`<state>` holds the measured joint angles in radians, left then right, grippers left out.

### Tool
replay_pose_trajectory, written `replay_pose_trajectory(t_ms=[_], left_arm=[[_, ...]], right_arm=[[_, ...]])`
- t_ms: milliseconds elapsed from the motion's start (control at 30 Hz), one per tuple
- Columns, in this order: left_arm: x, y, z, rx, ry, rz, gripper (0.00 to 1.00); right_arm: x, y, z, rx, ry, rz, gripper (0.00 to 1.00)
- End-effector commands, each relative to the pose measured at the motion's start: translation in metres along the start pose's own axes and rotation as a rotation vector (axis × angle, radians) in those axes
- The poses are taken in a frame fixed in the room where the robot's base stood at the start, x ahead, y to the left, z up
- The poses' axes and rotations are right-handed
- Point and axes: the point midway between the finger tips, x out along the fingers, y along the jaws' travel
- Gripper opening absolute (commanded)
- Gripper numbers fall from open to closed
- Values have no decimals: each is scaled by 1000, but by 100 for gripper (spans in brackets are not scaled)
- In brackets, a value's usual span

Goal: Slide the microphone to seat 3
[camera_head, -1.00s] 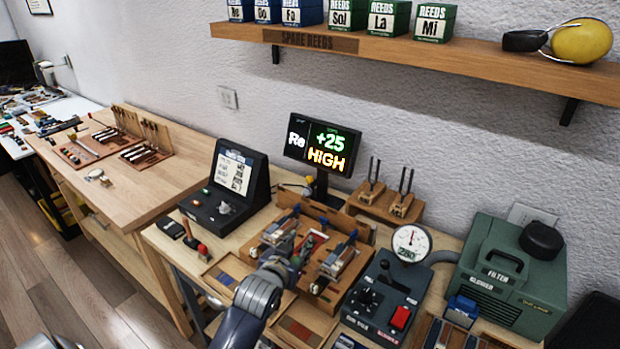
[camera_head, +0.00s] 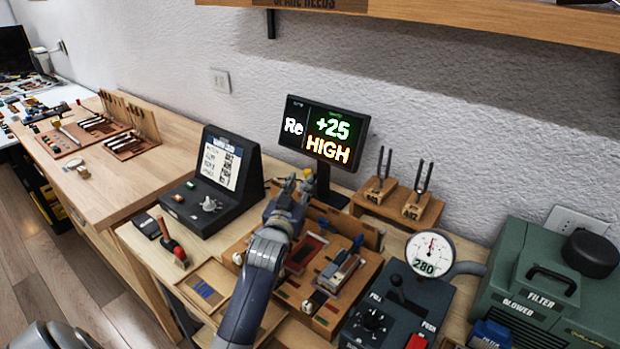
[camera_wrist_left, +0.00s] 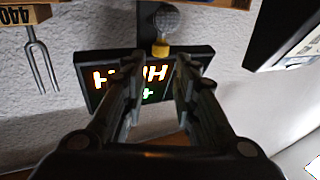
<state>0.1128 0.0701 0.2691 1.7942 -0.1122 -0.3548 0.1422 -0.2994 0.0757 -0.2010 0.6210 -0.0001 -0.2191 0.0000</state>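The microphone (camera_wrist_left: 166,22) shows in the left wrist view as a grey mesh head with a yellow collar, beyond my fingertips and in front of the tuner screen (camera_wrist_left: 150,75). In the head view a small yellow part (camera_head: 308,172), probably its collar, shows just beside my left gripper (camera_head: 292,187), left of the tuner stand. My left gripper also shows in the left wrist view (camera_wrist_left: 158,72); its two fingers are apart with nothing between them. I see no contact with the microphone. Seat 3 cannot be made out. My right gripper is out of view.
The tuner (camera_head: 322,130) reads Re, +25, HIGH. A black console (camera_head: 222,180) stands left of my arm. Tuning forks (camera_head: 398,195), a gauge (camera_head: 430,253) and a green blower box (camera_head: 540,285) stand to the right. The wooden reed fixture (camera_head: 362,290) lies below.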

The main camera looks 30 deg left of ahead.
Motion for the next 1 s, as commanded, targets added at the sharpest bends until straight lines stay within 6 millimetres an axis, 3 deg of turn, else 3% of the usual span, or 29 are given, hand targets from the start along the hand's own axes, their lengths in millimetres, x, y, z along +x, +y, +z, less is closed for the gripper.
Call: replay_pose_trajectory(t_ms=[67, 267, 700, 1000], left_arm=[[0, 0, 10, -1, 1, 0, 27], [10, 0, 8, -1, 2, 0, 27], [64, 0, 8, 0, 1, 0, 27], [75, 0, 9, 0, 1, 0, 27]], right_arm=[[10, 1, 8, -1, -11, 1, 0], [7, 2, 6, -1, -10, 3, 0], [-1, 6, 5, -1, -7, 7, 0], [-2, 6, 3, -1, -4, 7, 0]])
